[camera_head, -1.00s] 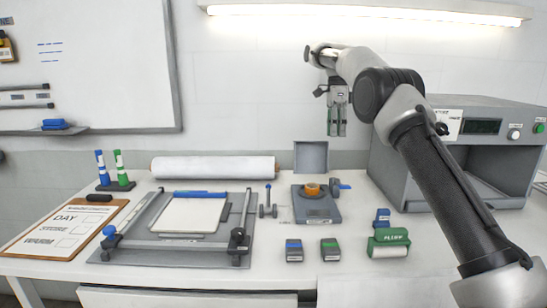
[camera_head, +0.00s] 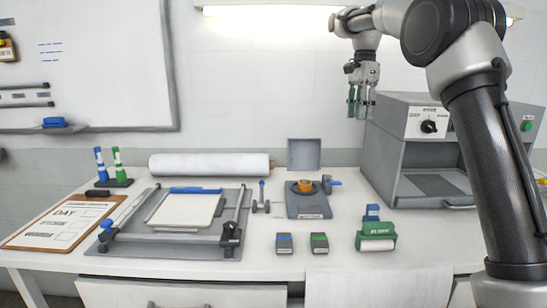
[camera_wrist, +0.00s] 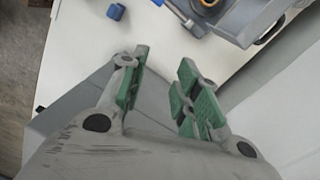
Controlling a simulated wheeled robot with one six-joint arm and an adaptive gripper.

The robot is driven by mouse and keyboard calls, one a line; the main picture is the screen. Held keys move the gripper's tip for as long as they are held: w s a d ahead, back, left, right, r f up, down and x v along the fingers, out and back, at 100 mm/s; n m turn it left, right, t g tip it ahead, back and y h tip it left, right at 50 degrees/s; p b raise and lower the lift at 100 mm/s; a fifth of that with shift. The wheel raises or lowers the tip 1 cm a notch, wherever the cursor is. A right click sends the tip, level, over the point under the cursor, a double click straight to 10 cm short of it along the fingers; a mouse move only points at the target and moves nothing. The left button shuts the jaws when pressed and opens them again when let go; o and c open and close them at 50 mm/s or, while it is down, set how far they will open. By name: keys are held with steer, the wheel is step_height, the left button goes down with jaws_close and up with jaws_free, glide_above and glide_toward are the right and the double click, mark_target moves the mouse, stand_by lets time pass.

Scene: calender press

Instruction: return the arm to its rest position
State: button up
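My gripper (camera_head: 361,102) hangs above the back of the table in the head view, in front of the wall and just left of the grey press. Its green-padded fingers point down. In the wrist view my gripper (camera_wrist: 160,95) shows its two fingers apart with nothing between them. My arm reaches up along the right side of the head view and bends over at the top.
The grey press (camera_head: 415,150) with a dial stands at the right. On the white table (camera_head: 240,266) are a paper roll (camera_head: 209,165), a framed jig (camera_head: 182,245), a grey device with an orange ring (camera_head: 309,205), a green roller (camera_head: 377,236) and a clipboard (camera_head: 62,225).

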steer(key=s+d+r+n+t, duration=0.1)
steer(key=s+d+n, duration=0.2)
steer(key=s, duration=0.7)
steer(key=s+d+r+n+t, duration=0.2)
steer(key=s+d+n, duration=0.2)
steer(key=s, duration=0.6)
steer(key=s+d+f+n+t, duration=0.1)
steer(key=s+f+n, duration=0.2)
steer(key=s+f, duration=0.3)
steer(key=s+d+f+n+t, duration=0.1)
steer(key=s+f+n, duration=0.3)
steer(key=s, duration=0.9)
step_height(320, 180, down, 3)
steer(key=shift+s+d+f, duration=0.1)
steer(key=shift+s+d, duration=0.05)
steer(key=shift+d, duration=0.6)
